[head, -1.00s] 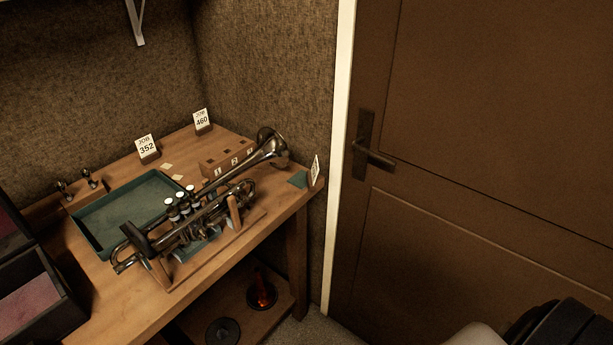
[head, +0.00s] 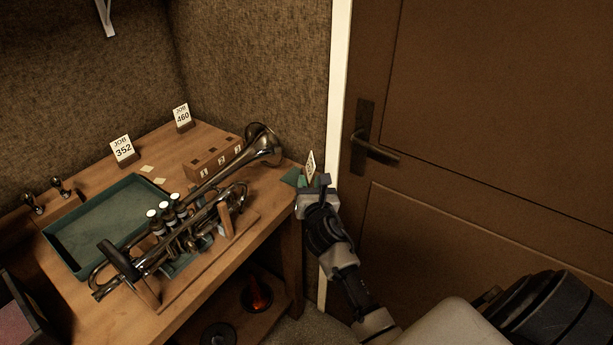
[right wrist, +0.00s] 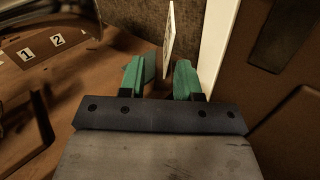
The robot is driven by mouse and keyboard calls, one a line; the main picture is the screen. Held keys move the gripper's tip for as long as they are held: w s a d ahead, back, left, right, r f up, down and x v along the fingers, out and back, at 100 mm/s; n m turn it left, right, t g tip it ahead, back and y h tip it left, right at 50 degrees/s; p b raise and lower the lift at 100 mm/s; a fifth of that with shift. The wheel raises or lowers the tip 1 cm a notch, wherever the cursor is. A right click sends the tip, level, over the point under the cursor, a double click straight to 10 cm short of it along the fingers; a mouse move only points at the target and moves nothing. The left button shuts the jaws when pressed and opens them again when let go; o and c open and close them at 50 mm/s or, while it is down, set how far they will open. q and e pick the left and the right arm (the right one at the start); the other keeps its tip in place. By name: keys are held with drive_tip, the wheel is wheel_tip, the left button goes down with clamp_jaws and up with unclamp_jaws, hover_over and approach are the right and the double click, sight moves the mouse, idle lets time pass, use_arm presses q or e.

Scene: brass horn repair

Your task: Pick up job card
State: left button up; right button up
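Three white job cards stand on the wooden bench. One reads 352 (head: 122,148), one reads 460 (head: 182,115), and a third card (head: 310,163) stands nearly edge-on at the bench's right end, its text unreadable. My right gripper (head: 313,182) is at this third card, coming from the front. In the right wrist view the green fingers (right wrist: 161,78) are apart, with the card (right wrist: 169,40) upright just beyond the gap between them. I cannot tell whether the card's lower part is between the fingertips. My left gripper is not in view.
A trumpet (head: 185,222) rests on a wooden stand beside a green tray (head: 75,245). A numbered wooden block (head: 213,158) stands behind it. A small dark green piece (head: 290,178) lies left of my right gripper. A brown door (head: 480,120) with a handle is at right.

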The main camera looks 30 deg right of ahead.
sight(309, 167)
drive_tip(key=x, duration=0.5)
drive_tip(key=shift+s+d+r+p, duration=0.15)
drive_tip(key=shift+d+r+p, duration=0.1)
drive_tip(key=shift+d+p, duration=0.15)
drive_tip(key=shift+w+f, duration=0.1)
drive_tip(key=shift+w, duration=0.15)
clamp_jaws()
